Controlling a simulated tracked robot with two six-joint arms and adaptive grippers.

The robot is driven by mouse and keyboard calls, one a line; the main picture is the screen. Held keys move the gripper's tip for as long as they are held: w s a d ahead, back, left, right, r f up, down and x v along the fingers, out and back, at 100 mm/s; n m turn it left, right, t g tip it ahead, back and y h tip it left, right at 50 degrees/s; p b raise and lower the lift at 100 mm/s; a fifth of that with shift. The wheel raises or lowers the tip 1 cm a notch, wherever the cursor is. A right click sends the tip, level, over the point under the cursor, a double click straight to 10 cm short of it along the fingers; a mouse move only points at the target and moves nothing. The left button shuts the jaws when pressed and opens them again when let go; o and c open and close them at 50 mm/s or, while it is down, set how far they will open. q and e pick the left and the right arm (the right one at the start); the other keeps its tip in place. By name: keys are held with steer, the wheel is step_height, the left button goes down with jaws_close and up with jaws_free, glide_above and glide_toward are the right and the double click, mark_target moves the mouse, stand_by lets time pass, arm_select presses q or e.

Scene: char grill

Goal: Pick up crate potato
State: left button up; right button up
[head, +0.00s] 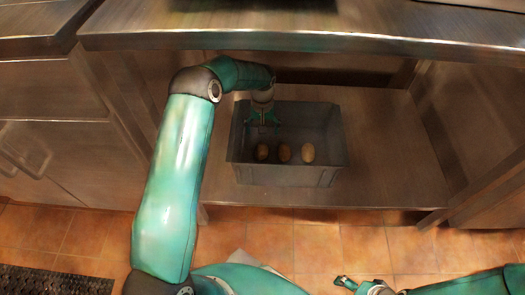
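A grey crate (290,177) stands on the low shelf under the counter. Three brown potatoes lie in it in a row near its front wall: a left one (262,152), a middle one (284,152) and a right one (308,153). My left arm reaches over the shelf from the left. My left gripper (263,119) points down at the back left part of the crate, behind the left potato and apart from it. Its fingers look spread and empty. My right gripper (345,283) is low at the bottom edge, over the floor and away from the crate; its finger opening is unclear.
The shelf (385,150) is bare to the right of the crate. The counter edge (300,40) overhangs the shelf from above. Metal legs and panels bound the shelf on both sides. A dark mat (45,280) lies on the tiled floor at the lower left.

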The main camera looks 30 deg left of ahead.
mark_target(261, 151)
arm_select(q)
step_height(261, 151, down, 9)
steer(key=shift+r+b, duration=0.15)
steer(key=shift+b, duration=0.95)
steer(key=shift+s+a+f+b, duration=0.15)
steer(key=shift+f+b, duration=1.1)
steer(key=shift+f, duration=1.4)
steer(key=shift+r, duration=0.1)
steer(key=c, duration=1.3)
